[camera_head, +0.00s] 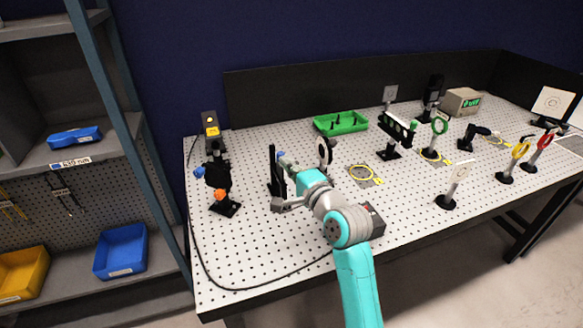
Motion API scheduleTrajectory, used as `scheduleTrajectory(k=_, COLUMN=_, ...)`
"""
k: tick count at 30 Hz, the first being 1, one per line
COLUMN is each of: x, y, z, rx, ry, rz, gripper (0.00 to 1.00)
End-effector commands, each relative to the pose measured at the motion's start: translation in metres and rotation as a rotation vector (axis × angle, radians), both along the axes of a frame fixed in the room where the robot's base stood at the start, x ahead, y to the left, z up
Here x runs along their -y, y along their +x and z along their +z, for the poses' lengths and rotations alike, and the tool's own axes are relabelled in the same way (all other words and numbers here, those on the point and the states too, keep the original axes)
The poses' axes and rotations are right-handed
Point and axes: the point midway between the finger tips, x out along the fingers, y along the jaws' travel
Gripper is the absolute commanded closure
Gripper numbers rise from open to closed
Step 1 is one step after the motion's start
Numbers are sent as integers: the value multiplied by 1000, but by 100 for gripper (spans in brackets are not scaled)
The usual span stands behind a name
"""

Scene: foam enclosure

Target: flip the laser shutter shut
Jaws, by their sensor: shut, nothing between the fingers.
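A tall, thin black upright plate (273,168) stands on the left half of the perforated table; it may be the shutter, but I cannot tell for sure. My turquoise arm comes in from the bottom and hides part of the table.
A black mount with blue and orange knobs (217,180) stands left of the plate. A round mount (324,151) is close behind my wrist. A dark box (371,220) is beside my arm. A green tray (340,123) is behind. A black cable runs along the front left.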

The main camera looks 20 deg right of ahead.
Motion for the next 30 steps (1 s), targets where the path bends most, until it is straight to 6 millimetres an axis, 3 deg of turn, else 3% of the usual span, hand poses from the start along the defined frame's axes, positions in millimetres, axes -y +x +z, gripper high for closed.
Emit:
scheduleTrajectory(k=8, x=0, y=4, z=0, rx=0, ry=0, rz=0, gripper=100)
scheduleTrajectory(k=18, x=0, y=48, z=0, rx=0, ry=0, rz=1, gripper=100)
scheduleTrajectory(k=30, x=0, y=52, z=0, rx=1, ry=0, rz=0, gripper=100)
